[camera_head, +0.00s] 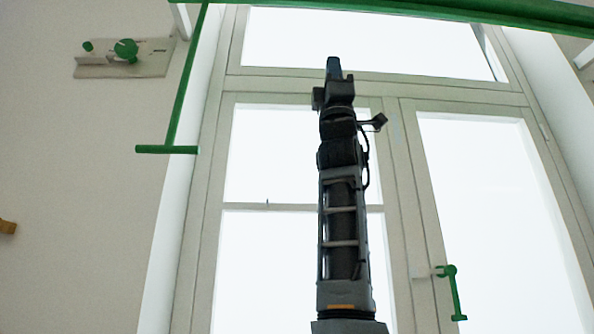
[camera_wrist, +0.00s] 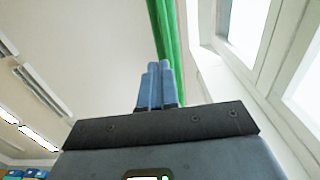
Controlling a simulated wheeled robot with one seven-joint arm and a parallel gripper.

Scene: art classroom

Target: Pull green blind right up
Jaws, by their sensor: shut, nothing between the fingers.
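The green blind (camera_head: 450,14) shows as a rolled green bar across the top of the window in the head view. A thin green pull rod (camera_head: 184,85) hangs at its left and ends in a short green crossbar (camera_head: 167,149). My gripper (camera_head: 333,63) points up in front of the window, below the blind bar and to the right of the pull rod. It is shut and empty. In the wrist view the blue fingertips (camera_wrist: 160,68) are together, and a green bar (camera_wrist: 165,35) runs upward beyond them; I cannot tell whether they touch it.
The window frame (camera_head: 392,150) stands behind my arm. A green window handle (camera_head: 455,290) sticks out at lower right. A wall plate (camera_head: 95,68) with green knobs is at upper left. The wall (camera_head: 80,230) below it is mostly bare.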

